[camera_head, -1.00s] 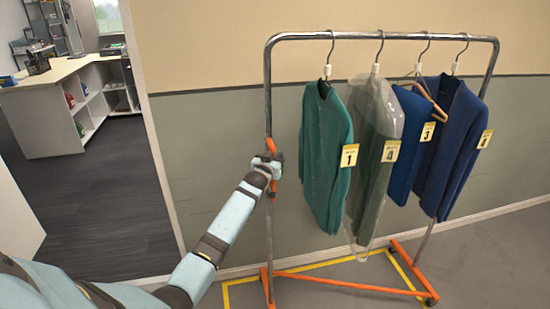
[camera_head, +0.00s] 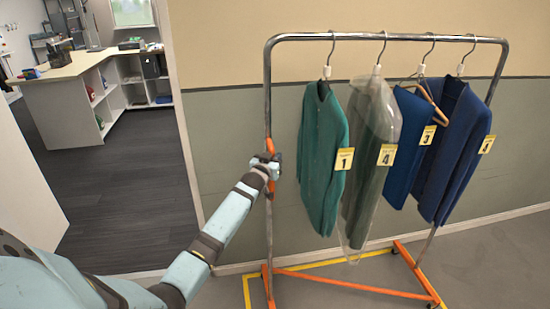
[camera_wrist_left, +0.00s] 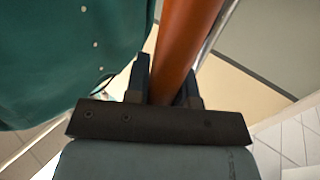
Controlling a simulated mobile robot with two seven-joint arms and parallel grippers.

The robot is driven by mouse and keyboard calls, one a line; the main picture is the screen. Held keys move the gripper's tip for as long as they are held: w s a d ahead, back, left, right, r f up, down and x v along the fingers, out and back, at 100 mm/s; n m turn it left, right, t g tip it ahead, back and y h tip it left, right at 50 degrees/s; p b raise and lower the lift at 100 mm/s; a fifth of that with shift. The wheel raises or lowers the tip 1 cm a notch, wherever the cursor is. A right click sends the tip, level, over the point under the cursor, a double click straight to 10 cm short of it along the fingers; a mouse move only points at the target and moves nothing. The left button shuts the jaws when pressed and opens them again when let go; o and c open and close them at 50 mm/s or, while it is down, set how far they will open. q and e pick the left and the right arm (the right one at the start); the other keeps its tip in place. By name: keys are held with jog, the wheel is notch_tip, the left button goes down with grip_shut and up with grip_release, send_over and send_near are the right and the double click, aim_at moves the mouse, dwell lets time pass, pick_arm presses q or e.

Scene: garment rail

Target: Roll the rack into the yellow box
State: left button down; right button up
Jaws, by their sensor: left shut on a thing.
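The chrome garment rack (camera_head: 268,85) stands upright by the wall on an orange base (camera_head: 350,285). My left gripper (camera_head: 272,165) is shut on the orange sleeve of its left post. The sleeve (camera_wrist_left: 186,40) sits between the fingers (camera_wrist_left: 168,85) in the left wrist view. The yellow box (camera_head: 247,290) is a tape outline on the floor. Its left and back lines show around the rack's base, and a right stretch runs by the right foot. The left foot stands just right of the left line. The box's near side is out of frame. My right gripper is not in view.
A green jacket (camera_head: 322,150), a plastic-covered garment (camera_head: 370,150) and two blue garments (camera_head: 405,165) (camera_head: 455,150) hang from the rail with numbered tags. The wall is close behind. A doorway with dark floor (camera_head: 130,200) and a counter (camera_head: 75,68) lies left.

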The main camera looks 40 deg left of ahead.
pick_arm(q)
jog(key=c, duration=1)
grip_release()
jog(key=shift+o, duration=0.2)
jog(key=b+v, duration=0.2)
jog(key=v, duration=1.1)
jog(key=shift+s, duration=0.4)
jog(key=shift+d, duration=0.15)
